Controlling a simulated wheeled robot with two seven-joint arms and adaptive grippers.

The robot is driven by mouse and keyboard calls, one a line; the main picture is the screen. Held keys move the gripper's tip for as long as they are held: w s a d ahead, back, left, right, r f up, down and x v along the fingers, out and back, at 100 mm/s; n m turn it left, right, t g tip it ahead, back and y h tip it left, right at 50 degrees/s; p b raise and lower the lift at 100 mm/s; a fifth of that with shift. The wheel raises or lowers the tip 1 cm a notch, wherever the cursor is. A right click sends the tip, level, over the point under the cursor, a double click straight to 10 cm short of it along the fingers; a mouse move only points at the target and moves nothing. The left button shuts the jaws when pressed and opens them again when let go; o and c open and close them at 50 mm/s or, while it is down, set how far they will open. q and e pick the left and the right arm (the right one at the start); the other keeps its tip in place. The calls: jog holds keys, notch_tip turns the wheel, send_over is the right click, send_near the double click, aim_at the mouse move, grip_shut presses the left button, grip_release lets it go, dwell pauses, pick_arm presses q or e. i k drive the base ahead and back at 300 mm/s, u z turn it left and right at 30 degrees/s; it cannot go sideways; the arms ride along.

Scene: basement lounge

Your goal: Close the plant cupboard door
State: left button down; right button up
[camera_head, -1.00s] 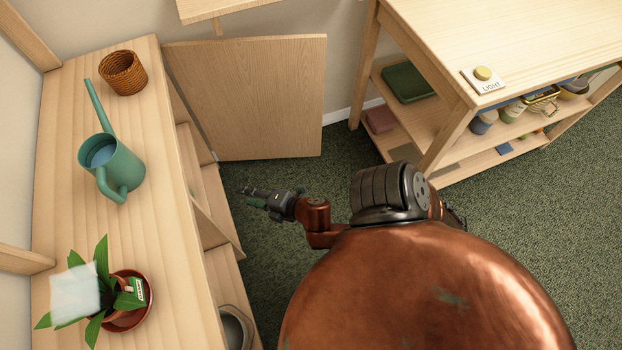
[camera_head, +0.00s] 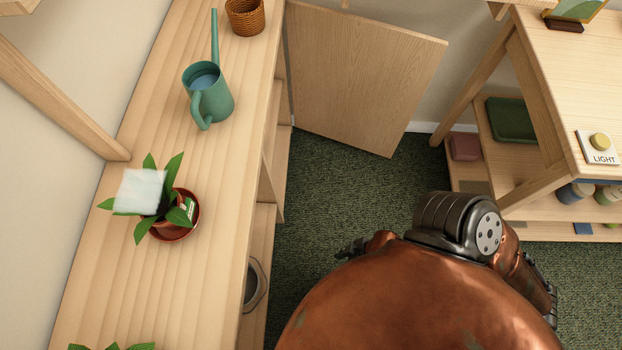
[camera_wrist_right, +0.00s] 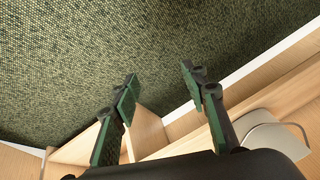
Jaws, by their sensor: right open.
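The plant cupboard door (camera_head: 365,75) is a pale wooden panel. It stands wide open, swung out from the front at the far end of the plant cupboard (camera_head: 235,175). My right gripper (camera_head: 346,251) is low over the carpet, apart from the door and nearer to me, partly hidden by my copper body. In the right wrist view my right gripper (camera_wrist_right: 158,82) is open, with nothing between its fingers. Behind the fingers lie wooden cupboard parts (camera_wrist_right: 150,130). The door cannot be made out in that view. My left gripper cannot be made out.
On the cupboard top are a green watering can (camera_head: 212,100), a wicker pot (camera_head: 245,17) and a potted plant (camera_head: 175,215). A grey pot (camera_head: 255,285) sits inside below. A wooden table (camera_head: 560,90) stands at the right. Green carpet (camera_head: 330,200) is clear below the door.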

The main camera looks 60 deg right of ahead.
aim_at(359, 82)
jog(key=u, duration=0.55)
jog(key=k, duration=1.25)
jog(key=z, duration=2.3)
jog(key=i, duration=0.45)
jog(key=z, duration=0.95)
